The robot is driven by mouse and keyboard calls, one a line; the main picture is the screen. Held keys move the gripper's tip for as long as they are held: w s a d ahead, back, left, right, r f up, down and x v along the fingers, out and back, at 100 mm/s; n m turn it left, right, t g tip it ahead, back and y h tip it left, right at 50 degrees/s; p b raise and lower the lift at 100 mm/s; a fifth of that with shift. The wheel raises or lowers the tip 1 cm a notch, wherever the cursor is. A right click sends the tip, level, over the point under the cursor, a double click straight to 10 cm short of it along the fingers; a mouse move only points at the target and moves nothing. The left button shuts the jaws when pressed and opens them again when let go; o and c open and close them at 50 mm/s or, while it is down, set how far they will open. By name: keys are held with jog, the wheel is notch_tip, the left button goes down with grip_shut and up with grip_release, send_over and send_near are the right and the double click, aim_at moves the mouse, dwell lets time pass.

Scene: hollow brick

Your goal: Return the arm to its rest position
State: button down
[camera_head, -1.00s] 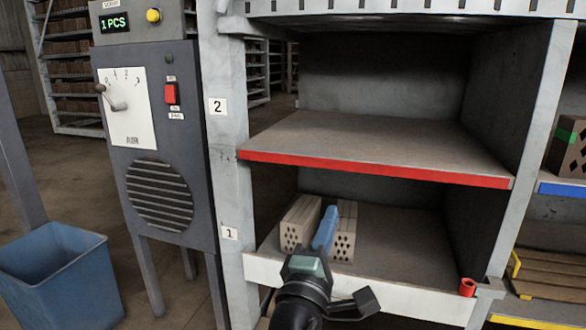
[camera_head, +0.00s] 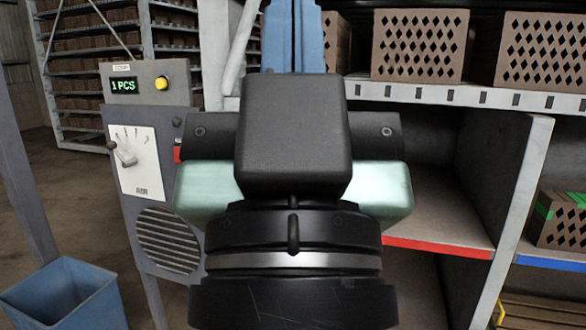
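My gripper (camera_head: 293,35) is large in the middle of the view, raised in front of the rack and pointing up. Its blue fingers lie side by side with no clear gap, and I see nothing between them. Their tips are cut off by the top edge. The black gripper body and its pale green sides hide much of the rack. The lower shelf with its pale bricks is hidden behind my arm.
Hollow brown bricks (camera_head: 420,45) stand on the rack's top shelf. A shelf with a red edge (camera_head: 438,246) shows at right, with a green-marked brick (camera_head: 560,220) beyond. A grey control cabinet (camera_head: 150,185) and blue bin (camera_head: 65,300) stand left.

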notch_tip(320, 180, up, 27)
jog(key=p, duration=2.4)
jog(key=shift+f, duration=0.2)
